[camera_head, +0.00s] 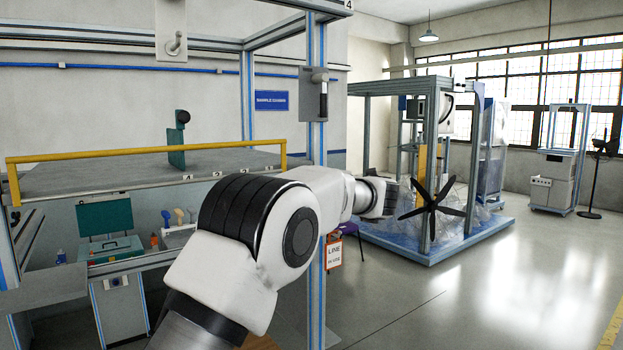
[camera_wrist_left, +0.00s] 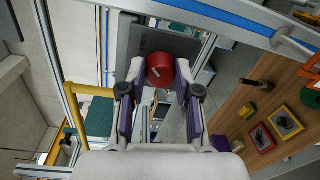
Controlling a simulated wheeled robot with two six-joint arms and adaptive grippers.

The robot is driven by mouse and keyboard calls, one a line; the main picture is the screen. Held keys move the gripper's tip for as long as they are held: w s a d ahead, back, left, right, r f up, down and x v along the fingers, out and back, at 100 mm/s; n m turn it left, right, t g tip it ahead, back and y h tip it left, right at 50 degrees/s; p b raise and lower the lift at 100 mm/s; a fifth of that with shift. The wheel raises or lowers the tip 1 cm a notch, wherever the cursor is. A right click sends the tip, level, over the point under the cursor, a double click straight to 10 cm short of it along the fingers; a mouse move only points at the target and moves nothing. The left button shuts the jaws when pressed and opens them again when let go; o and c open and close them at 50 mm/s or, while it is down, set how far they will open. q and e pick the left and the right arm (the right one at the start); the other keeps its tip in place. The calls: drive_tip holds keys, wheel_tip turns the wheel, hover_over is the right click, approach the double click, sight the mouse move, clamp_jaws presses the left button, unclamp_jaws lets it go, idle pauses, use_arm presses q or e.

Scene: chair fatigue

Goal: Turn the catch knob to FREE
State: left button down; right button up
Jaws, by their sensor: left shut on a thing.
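A round red knob (camera_wrist_left: 160,70) with a pale mark on its face sits in front of a dark grey plate (camera_wrist_left: 132,45) in the left wrist view. I take it to be the catch knob. My left gripper (camera_wrist_left: 159,78) has one finger on each side of the knob and is shut on it. No FREE lettering can be read. In the head view my left arm crosses the middle, and neither its fingers nor the red knob can be made out there. My right gripper is in neither view.
In the left wrist view, a wooden board (camera_wrist_left: 262,105) with small coloured blocks lies to the right. In the head view, a yellow rail (camera_head: 150,153) edges a grey bench top, a blue-edged post (camera_head: 317,125) stands behind my arm, and open floor (camera_head: 510,260) lies right.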

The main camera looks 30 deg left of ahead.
use_arm(q)
drive_tip(key=shift+r, duration=0.2)
idle(0.3)
drive_tip(key=c, duration=0.8)
unclamp_jaws()
drive_tip(key=shift+a, duration=0.1)
drive_tip(key=shift+a+f, duration=0.1)
drive_tip(key=shift+f, duration=0.05)
drive_tip(key=v, duration=1.2)
drive_tip(key=shift+w, duration=0.15)
